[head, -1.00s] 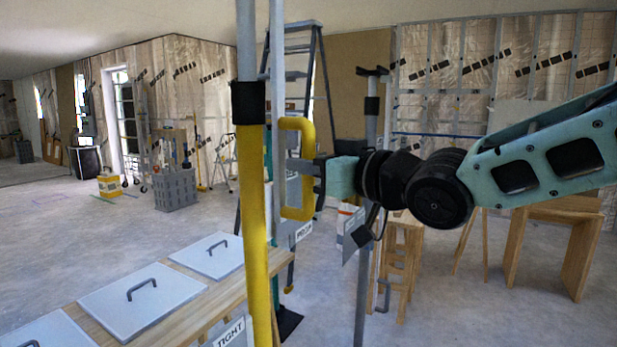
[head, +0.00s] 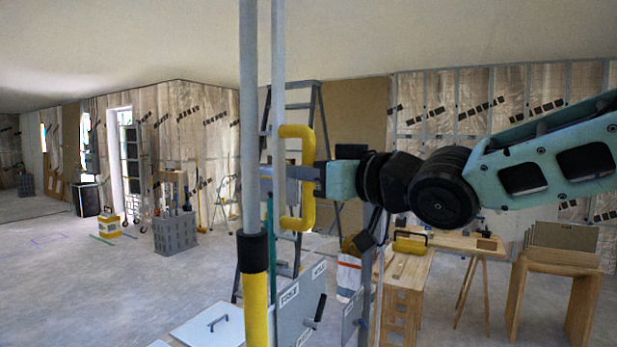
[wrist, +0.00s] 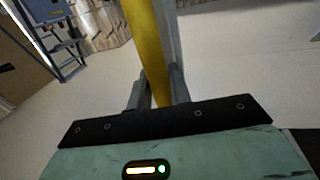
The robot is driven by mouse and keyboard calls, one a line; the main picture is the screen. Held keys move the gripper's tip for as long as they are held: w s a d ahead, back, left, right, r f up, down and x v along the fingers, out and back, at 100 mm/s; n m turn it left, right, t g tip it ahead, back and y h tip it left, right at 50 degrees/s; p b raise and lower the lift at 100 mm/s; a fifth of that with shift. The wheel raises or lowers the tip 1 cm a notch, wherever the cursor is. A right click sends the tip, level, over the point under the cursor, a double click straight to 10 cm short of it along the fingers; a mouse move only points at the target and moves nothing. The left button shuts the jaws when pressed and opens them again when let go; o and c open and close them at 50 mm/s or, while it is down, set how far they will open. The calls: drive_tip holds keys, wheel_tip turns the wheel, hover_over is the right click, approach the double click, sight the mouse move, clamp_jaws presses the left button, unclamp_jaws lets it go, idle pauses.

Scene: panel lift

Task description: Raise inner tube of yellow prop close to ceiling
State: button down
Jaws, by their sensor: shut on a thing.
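The prop's yellow outer tube (head: 256,310) stands upright at lower centre in the head view, topped by a black collar (head: 252,250). A grey inner tube (head: 249,150) rises from the collar past the picture's top. A second grey tube (head: 278,70) runs upright just to its right. A yellow D-shaped handle (head: 307,145) is on that second tube. My gripper (head: 309,178) is shut around the handle's upright bar, well above the collar. In the wrist view the handle (wrist: 150,50) stands between my fingers (wrist: 158,92). The prop's top is out of view.
A stepladder (head: 317,110) stands behind the prop. Grey lidded panels (head: 215,325) are at lower left, and labelled panels (head: 297,310) beside the prop. A wooden bench (head: 405,290) is at right. The ceiling (head: 450,35) spans the top.

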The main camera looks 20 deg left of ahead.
drive_tip(key=shift+r+p, duration=0.45)
drive_tip(key=shift+r, duration=0.75)
drive_tip(key=c, duration=1.3)
unclamp_jaws()
drive_tip(key=shift+f, duration=0.1)
drive_tip(key=shift+c, duration=0.2)
drive_tip(key=shift+f, duration=0.1)
drive_tip(key=b+v, duration=0.2)
drive_tip(key=v, duration=1.5)
drive_tip(key=shift+d+b, duration=0.25)
drive_tip(key=shift+b, duration=0.1)
